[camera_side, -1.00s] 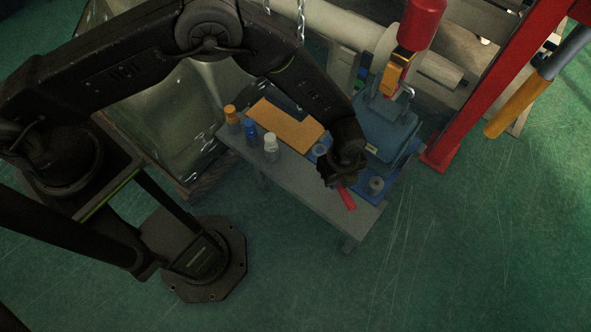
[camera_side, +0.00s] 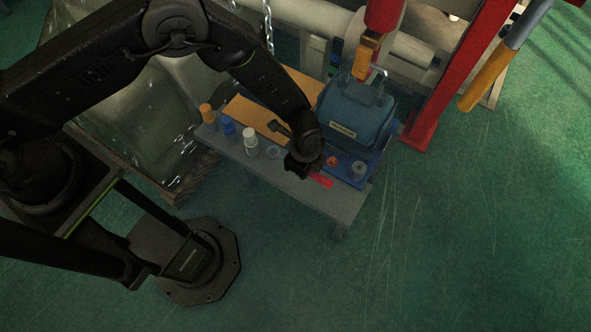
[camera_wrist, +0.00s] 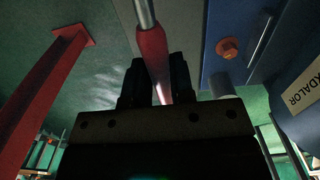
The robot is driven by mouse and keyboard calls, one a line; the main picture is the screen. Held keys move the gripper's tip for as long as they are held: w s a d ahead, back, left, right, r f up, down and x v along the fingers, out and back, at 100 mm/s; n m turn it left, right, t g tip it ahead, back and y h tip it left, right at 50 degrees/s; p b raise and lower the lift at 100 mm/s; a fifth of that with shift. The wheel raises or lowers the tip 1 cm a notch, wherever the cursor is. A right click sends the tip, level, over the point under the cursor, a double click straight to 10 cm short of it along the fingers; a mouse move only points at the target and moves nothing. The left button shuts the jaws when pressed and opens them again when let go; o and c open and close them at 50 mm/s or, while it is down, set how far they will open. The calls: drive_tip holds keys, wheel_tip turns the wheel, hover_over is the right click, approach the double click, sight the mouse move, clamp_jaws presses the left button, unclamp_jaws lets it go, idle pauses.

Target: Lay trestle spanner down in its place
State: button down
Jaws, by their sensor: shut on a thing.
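The spanner has a red handle (camera_wrist: 152,48) and a bare metal shaft (camera_wrist: 146,13) that runs out of the top of the wrist view. My gripper (camera_wrist: 156,80) is shut on the red handle. In the side view the red handle (camera_side: 321,181) sticks out to the lower right of my gripper (camera_side: 302,166), over the front part of the grey table (camera_side: 296,190). Whether the spanner touches the table cannot be told. Its far end is out of the wrist view. No marked place for it is clear.
An orange board (camera_side: 262,117) and orange, blue and white bottles (camera_side: 250,139) are on the table's left. A blue bag (camera_side: 352,113) stands behind; a red post (camera_side: 440,95) rises right.

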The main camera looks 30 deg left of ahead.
drive_tip(key=shift+f, duration=2.85)
drive_tip(key=shift+f, duration=0.1)
drive_tip(key=c, duration=1)
unclamp_jaws()
drive_tip(key=shift+f, duration=0.1)
wheel_tip(320, 180, up, 14)
drive_tip(key=shift+w+r, duration=0.1)
drive_tip(key=w+a+r+n+t, duration=0.1)
drive_tip(key=a+r+n, duration=0.4)
drive_tip(key=r, duration=0.7)
drive_tip(key=a+r+n+t, duration=0.1)
drive_tip(key=a+r+n, duration=0.2)
drive_tip(key=a+r, duration=0.65)
drive_tip(key=s+a+r+n+t, duration=0.1)
drive_tip(key=s+a+r+n, duration=0.2)
drive_tip(key=s+a+r, duration=0.1)
drive_tip(key=s+a+r+n+t, duration=0.1)
drive_tip(key=s+a+r+n, duration=0.2)
drive_tip(key=s+r, duration=0.2)
drive_tip(key=s+a+r+n+t, duration=0.1)
drive_tip(key=s+a+r+n, duration=0.3)
drive_tip(key=s, duration=0.3)
drive_tip(key=shift+s+a+r+t, duration=0.3)
drive_tip(key=shift+s+a+r, duration=0.05)
drive_tip(key=shift+r, duration=0.1)
